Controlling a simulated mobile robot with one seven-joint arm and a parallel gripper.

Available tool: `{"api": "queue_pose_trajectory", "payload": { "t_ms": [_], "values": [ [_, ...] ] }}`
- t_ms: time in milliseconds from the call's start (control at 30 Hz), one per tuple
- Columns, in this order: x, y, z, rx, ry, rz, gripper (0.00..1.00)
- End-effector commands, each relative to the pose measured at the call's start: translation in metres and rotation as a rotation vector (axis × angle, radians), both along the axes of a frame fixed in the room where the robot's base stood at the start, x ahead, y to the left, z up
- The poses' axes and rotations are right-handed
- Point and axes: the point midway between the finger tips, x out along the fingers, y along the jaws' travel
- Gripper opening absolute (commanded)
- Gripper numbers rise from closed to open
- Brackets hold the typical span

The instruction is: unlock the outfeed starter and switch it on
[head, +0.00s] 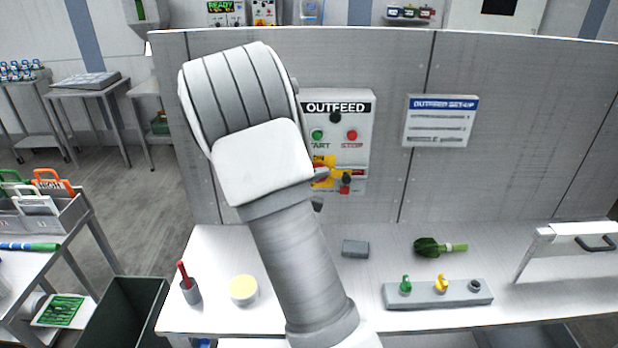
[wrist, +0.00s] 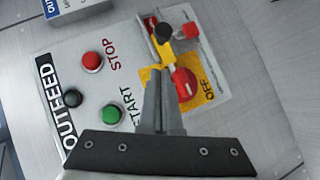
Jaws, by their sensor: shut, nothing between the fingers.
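The outfeed starter is a grey box (head: 351,110) on the upright panel, partly hidden by my arm in the head view. In the wrist view it looks turned on its side, with a green START button (wrist: 111,115) and a red STOP button (wrist: 92,61). A red switch handle (wrist: 184,86) sits on a yellow plate (wrist: 208,97) beside the word OFF. Next to it are a yellow strip (wrist: 161,46), a black knob-like part (wrist: 163,31) and a red piece (wrist: 189,30). My gripper (wrist: 160,72) is shut and empty, its tips over the plate beside the red handle; contact is unclear.
An outfeed set-up sign (head: 440,121) hangs right of the box.

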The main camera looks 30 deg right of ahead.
Motion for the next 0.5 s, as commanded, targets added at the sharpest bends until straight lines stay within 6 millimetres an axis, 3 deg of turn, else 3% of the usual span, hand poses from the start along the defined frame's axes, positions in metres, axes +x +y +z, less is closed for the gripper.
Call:
{"api": "queue_pose_trajectory", "payload": {
  "t_ms": [200,500],
  "values": [
    [-0.012,-0.026,-0.014,0.000,0.002,-0.001,0.00],
    [-0.015,-0.033,-0.018,0.001,-0.001,0.000,0.00]
  ]
}}
